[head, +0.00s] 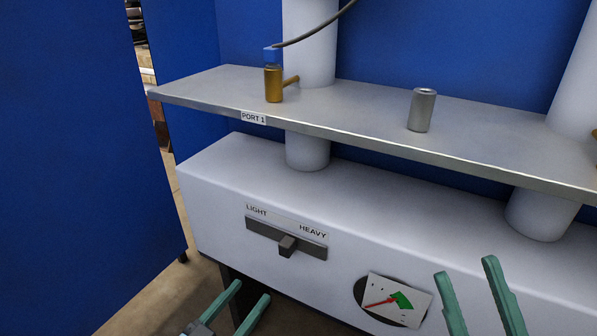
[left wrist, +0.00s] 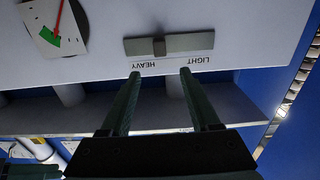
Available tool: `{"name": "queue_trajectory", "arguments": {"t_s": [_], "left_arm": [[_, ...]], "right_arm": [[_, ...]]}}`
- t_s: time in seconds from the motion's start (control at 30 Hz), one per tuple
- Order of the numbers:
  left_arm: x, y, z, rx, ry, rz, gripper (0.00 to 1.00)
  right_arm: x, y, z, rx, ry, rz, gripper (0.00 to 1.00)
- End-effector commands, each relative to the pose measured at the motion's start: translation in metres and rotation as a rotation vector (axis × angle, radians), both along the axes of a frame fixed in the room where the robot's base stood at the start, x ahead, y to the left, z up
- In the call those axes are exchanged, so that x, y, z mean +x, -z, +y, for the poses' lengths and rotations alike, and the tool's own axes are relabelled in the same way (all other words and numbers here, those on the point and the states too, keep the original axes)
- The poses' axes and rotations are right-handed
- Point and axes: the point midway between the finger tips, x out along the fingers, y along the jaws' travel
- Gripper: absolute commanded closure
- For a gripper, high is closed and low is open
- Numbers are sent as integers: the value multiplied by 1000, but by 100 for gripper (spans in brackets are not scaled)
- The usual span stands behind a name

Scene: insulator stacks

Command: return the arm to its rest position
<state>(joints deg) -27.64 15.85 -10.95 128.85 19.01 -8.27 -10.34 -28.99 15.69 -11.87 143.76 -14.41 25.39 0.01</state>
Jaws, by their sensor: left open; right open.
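My left gripper (head: 252,290) is at the bottom of the head view, below the LIGHT/HEAVY slider, open and empty. In the left wrist view its two fingers (left wrist: 160,72) are apart, pointing toward the slider panel, with the slider knob (left wrist: 159,47) beyond them and apart from them. My right gripper (head: 465,268) is at the lower right of the head view, in front of the white cabinet and right of the gauge. Its fingers are apart with nothing between them. The slider knob (head: 287,245) sits near the middle of its dark slot.
A white cabinet (head: 210,190) carries the slider and a gauge (head: 397,300) with a red needle and green sector. A blue panel (head: 80,170) stands at the left.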

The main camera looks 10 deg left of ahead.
Motion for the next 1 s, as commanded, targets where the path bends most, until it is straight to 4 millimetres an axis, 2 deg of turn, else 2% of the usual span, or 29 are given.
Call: {"name": "queue_trajectory", "arguments": {"t_s": [0.07, 0.13, 0.27, 0.3, 0.4, 0.57, 0.6, 0.77, 0.87, 1.0], "left_arm": [[0, -11, 0, 4, -5, -40, 38], [-3, -34, 1, 11, -15, -124, 38], [-19, -99, -1, 32, -26, -370, 38], [-28, -120, -3, 42, -25, -454, 38], [-53, -165, -10, 60, -10, -644, 38], [-102, -220, -24, 92, 39, -921, 38], [-90, -223, -22, 95, 30, -857, 38], [-58, -205, -16, 108, -3, -652, 38], [-42, -190, -11, 116, -23, -510, 38], [-26, -160, -3, 128, -52, -268, 38]], "right_arm": [[0, 0, 0, -2, -1, -1, 55], [0, 0, 0, -2, -1, -2, 55], [0, 0, 0, -1, -2, -2, 55], [0, 0, 0, -1, -2, -2, 55], [0, 0, 1, -1, -3, -1, 55], [-1, 0, 1, -1, -3, -1, 55], [9, -6, -1, 0, 9, 52, 55], [39, 11, -7, 1, 50, 249, 55], [55, 26, -11, 1, 78, 387, 55], [71, 55, -19, 1, 124, 626, 55]]}}
